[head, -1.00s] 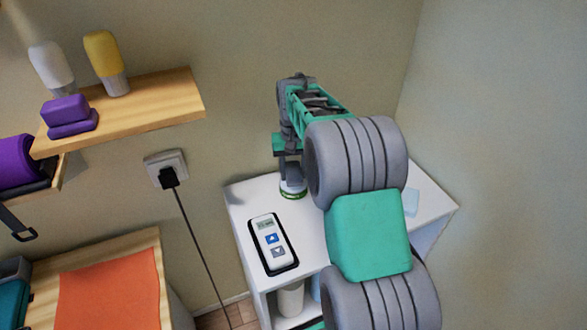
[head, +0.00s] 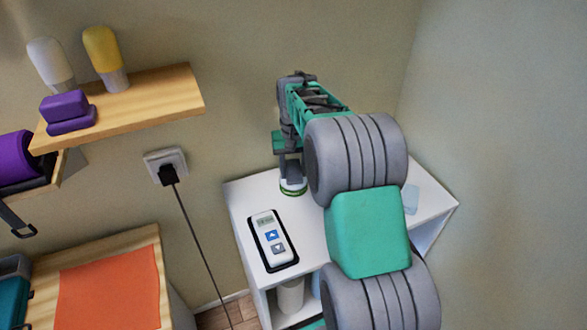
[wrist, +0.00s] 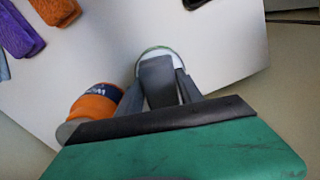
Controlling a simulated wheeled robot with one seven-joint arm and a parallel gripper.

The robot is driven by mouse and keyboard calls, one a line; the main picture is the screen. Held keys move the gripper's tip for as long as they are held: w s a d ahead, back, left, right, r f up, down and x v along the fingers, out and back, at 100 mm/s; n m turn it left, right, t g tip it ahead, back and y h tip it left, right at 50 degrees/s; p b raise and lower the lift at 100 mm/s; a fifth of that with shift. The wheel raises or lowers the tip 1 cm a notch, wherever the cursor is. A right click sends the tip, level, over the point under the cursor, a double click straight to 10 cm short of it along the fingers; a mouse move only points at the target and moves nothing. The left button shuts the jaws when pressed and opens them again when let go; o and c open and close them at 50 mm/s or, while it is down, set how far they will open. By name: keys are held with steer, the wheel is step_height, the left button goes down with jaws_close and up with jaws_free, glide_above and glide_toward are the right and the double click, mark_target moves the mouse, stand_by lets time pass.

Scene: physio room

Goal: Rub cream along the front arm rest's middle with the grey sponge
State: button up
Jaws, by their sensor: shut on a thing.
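My gripper (head: 291,166) is at the back of the white cabinet top (head: 243,197), pointing down. In the wrist view my gripper (wrist: 160,92) is shut on a grey block, which looks like the grey sponge (wrist: 158,78). Its lower end is over or inside a round white tub with a green rim (wrist: 152,50), likely the cream; I cannot tell how deep. The tub (head: 293,191) also shows in the head view, standing on the cabinet. I cannot make out an arm rest in either view.
An orange bottle (wrist: 95,103) stands close beside my gripper. Orange (wrist: 56,9) and purple (wrist: 20,32) blocks lie nearby. A white handset (head: 270,239) lies on the cabinet. A wooden shelf (head: 160,100) and a plugged cord (head: 192,240) are to the left.

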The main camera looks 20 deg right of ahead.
mark_target(293, 166)
steer(key=shift+f, duration=0.45)
stand_by(1.1)
steer(key=shift+r+p, duration=2.45)
steer(key=shift+r, duration=1.1)
